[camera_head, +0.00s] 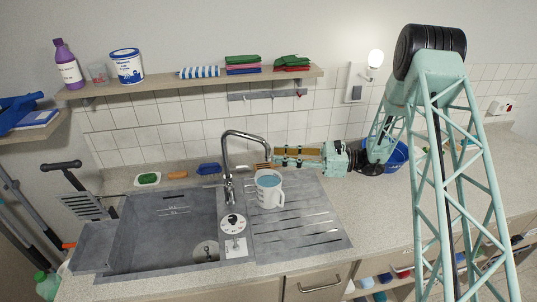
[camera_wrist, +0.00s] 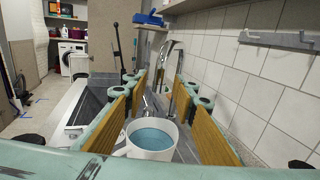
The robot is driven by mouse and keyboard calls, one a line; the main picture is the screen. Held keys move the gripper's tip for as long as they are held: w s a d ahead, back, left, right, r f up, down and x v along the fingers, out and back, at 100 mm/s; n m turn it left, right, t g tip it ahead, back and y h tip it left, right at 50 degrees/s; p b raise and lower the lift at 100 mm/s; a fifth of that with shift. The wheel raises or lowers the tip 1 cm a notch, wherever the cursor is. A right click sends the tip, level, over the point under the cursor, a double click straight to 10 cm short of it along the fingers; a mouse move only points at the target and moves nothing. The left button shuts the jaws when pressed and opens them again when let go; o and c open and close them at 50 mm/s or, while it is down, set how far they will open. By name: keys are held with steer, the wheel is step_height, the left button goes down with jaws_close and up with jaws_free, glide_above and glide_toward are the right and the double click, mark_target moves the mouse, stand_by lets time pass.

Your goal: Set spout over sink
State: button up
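The chrome faucet (camera_head: 229,165) rises at the sink's back edge. Its gooseneck spout arches right, its end over the drainboard rather than the basin. In the wrist view the spout (camera_wrist: 174,62) shows near my fingertips. The grey sink basin (camera_head: 165,232) lies left of the faucet. A white mug (camera_head: 267,191) of blue liquid stands on the drainboard below the spout end; the wrist view shows it too (camera_wrist: 150,138). My gripper (camera_head: 270,158) reaches in from the right, level with the spout end. In the wrist view its fingers (camera_wrist: 160,84) are apart; contact with the spout is unclear.
The ribbed drainboard (camera_head: 315,225) lies right of the basin. A blue bowl (camera_head: 398,155) sits behind my arm. A wall shelf (camera_head: 190,81) hangs above.

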mark_target(268, 153)
steer(key=shift+w+a+p, duration=0.15)
steer(key=shift+a+p, duration=0.05)
steer(key=shift+a, duration=1)
steer(key=shift+w+a+p, duration=0.1)
steer(key=shift+a+p, duration=0.05)
steer(key=shift+a, duration=1)
steer(key=shift+c, duration=0.2)
jaws_close()
